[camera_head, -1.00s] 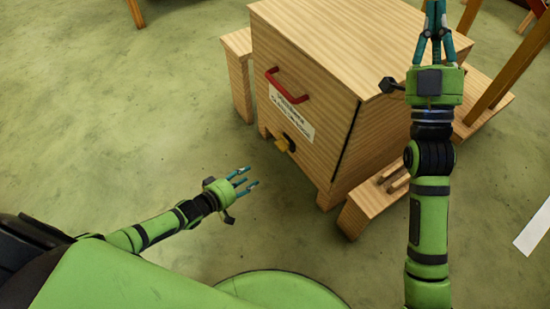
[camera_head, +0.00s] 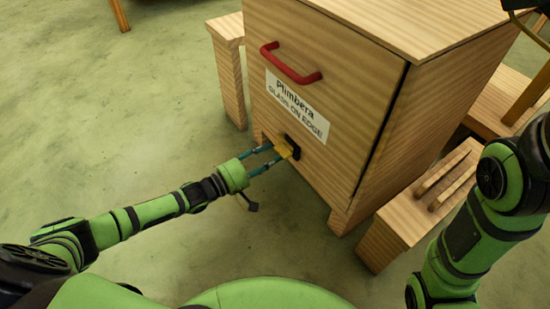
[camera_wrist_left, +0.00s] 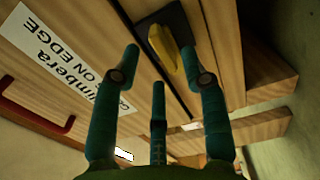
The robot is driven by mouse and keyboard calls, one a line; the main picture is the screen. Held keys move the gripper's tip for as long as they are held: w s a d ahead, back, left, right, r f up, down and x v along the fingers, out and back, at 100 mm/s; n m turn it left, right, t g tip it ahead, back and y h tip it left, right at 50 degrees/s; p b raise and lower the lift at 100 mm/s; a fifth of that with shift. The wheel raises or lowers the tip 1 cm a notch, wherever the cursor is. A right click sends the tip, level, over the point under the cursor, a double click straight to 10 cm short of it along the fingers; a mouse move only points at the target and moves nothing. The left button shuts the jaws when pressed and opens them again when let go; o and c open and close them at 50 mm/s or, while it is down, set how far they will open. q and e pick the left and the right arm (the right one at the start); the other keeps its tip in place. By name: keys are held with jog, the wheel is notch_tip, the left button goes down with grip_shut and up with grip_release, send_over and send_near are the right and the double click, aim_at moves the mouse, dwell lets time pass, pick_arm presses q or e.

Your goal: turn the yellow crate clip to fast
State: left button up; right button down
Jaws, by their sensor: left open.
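The yellow clip (camera_head: 284,149) sits on a dark plate low on the front of the wooden crate (camera_head: 330,185), below the white label. In the left wrist view the clip (camera_wrist_left: 164,48) is an elongated yellow knob, slanted on its dark plate beside a seam in the wood. My left gripper (camera_head: 275,154) is open, its fingertips close in front of the clip. In the left wrist view its fingers (camera_wrist_left: 160,62) are spread to either side of the clip's near end; I cannot tell whether they touch it. My right gripper is out of view; only part of its arm shows at right.
A red handle (camera_head: 290,64) and a white label (camera_head: 296,105) are on the crate front above the clip. A slotted wooden stand (camera_head: 410,222) is beside the crate at right, and a wooden post (camera_head: 229,80) is at left.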

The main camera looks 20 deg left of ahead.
aim_at(281, 147)
pick_arm(q)
jog(key=shift+b+x, duration=0.45)
jog(key=shift+x, duration=0.6)
jog(key=shift+w+d, duration=0.15)
jog(key=shift+w, duration=0.05)
grip_shut()
